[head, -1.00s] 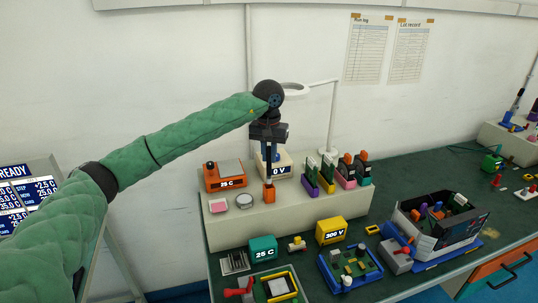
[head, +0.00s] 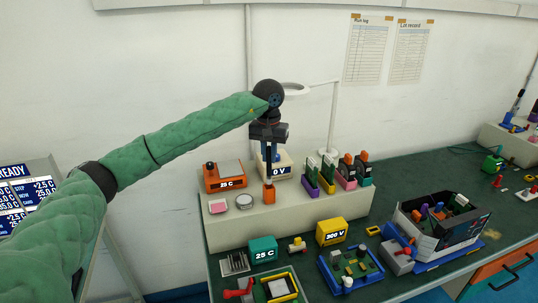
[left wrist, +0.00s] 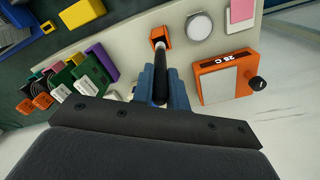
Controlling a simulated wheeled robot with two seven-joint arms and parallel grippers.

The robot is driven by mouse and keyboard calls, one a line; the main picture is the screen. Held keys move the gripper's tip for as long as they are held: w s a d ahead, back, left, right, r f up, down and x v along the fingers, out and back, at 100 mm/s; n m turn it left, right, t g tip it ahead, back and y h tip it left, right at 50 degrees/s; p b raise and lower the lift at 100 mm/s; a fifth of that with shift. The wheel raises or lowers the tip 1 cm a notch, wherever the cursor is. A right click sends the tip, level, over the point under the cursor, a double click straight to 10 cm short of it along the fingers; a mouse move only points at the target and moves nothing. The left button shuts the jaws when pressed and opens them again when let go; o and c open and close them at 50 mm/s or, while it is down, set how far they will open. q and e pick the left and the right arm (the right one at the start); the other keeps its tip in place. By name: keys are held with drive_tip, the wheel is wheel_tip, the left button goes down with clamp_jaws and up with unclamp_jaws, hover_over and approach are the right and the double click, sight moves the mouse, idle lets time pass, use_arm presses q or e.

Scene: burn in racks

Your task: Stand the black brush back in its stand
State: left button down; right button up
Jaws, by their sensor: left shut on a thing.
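My left gripper (head: 268,150) is shut on the black brush (head: 268,168) above the raised beige shelf. The brush hangs roughly upright, its lower end at the top of the small orange stand (head: 269,194). In the left wrist view, the black brush (left wrist: 159,75) runs between the blue fingers (left wrist: 160,92) toward the opening of the orange stand (left wrist: 160,34). I cannot tell how far its end is inside. The upper part of the brush is hidden by the gripper. My right gripper is not in view.
An orange 25 C device (head: 224,177) and a round silver dish (head: 244,201) stand left of the stand on the beige shelf (head: 230,229). Colored racks (head: 327,176) stand to the right. A lamp (head: 334,115) rises behind.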

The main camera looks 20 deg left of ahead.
sight(269, 175)
use_arm(q)
drive_tip(key=shift+b, duration=0.9)
idle(0.8)
drive_tip(key=shift+f+b, duration=2.9)
drive_tip(key=shift+f, duration=0.65)
drive_tip(key=c, duration=1.3)
unclamp_jaws()
drive_tip(key=shift+r, duration=0.1)
wheel_tip(269, 175, up, 6)
drive_tip(key=shift+r+b, duration=0.2)
drive_tip(key=shift+b, duration=0.8)
drive_tip(key=shift+s+r, duration=0.1)
drive_tip(key=shift+r, duration=0.5)
